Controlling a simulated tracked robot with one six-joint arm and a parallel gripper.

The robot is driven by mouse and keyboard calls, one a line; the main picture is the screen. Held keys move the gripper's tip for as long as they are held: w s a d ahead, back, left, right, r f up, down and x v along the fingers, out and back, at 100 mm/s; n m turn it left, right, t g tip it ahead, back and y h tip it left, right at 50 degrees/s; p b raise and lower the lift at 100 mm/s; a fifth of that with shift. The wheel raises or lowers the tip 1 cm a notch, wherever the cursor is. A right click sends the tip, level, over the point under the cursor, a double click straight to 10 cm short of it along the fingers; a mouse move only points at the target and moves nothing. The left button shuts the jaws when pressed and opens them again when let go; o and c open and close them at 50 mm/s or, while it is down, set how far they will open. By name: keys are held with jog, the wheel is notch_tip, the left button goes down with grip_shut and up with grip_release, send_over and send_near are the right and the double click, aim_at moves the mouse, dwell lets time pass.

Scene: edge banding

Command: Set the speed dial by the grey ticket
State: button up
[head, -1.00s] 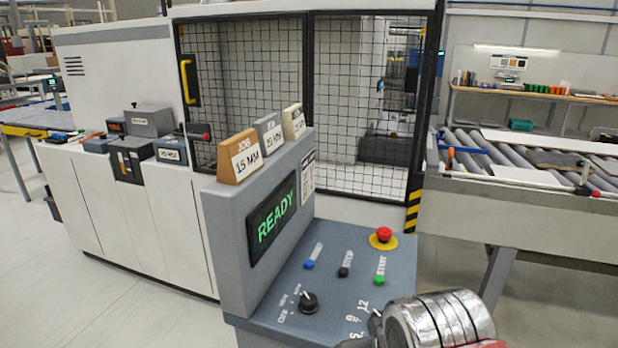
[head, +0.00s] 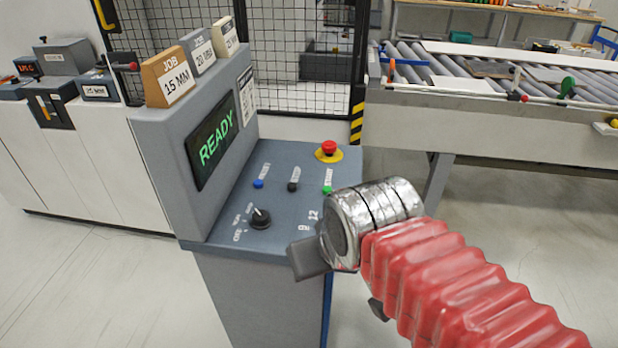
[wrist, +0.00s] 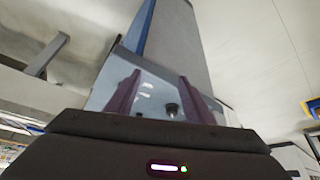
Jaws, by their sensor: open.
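The grey ticket (head: 198,51) stands on top of the console between an orange ticket (head: 168,77) marked JOB 15 MM and a cream ticket (head: 225,36). Its text appears to read 20 MM, small and unsure. On the console panel (head: 285,160), the printed 9 and 12 of the speed scale show; the speed dial itself is hidden behind my wrist. My gripper (wrist: 160,76) is open over the panel, seen in the wrist view with a finger at each side. A dark knob (wrist: 171,108) shows between the fingers; I cannot tell which knob it is.
A black selector knob (head: 260,218) is at the panel's left. Blue (head: 258,184), black (head: 292,187) and green (head: 327,189) buttons and a red emergency stop (head: 329,148) lie behind. The READY screen (head: 211,140) rises at left. A roller conveyor (head: 480,75) stands at right.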

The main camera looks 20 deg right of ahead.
jog(key=w+d+r+m+g, duration=0.1)
jog(key=w+d, duration=0.1)
jog(key=w, duration=0.2)
jog(key=w+d+r+m+g, duration=0.1)
jog(key=w+d+r, duration=0.1)
jog(key=w, duration=0.2)
jog(key=w+d+r+m+g, duration=0.1)
jog(key=w+d, duration=0.1)
jog(key=w, duration=0.2)
jog(key=shift+d+r+g, duration=0.15)
jog(key=shift+d+g, duration=0.15)
jog(key=r+m, duration=0.1)
jog(key=r, duration=0.1)
jog(key=r+m+g, duration=0.1)
jog(key=d+r+g, duration=0.1)
jog(key=r, duration=0.1)
jog(key=shift+w+r+m, duration=0.3)
jog(key=shift+r+m, duration=0.05)
jog(key=shift+m, duration=0.05)
jog(key=shift+f, duration=0.15)
notch_tip(320, 180, down, 14)
jog(key=shift+r, duration=0.2)
jog(key=shift+c, duration=0.2)
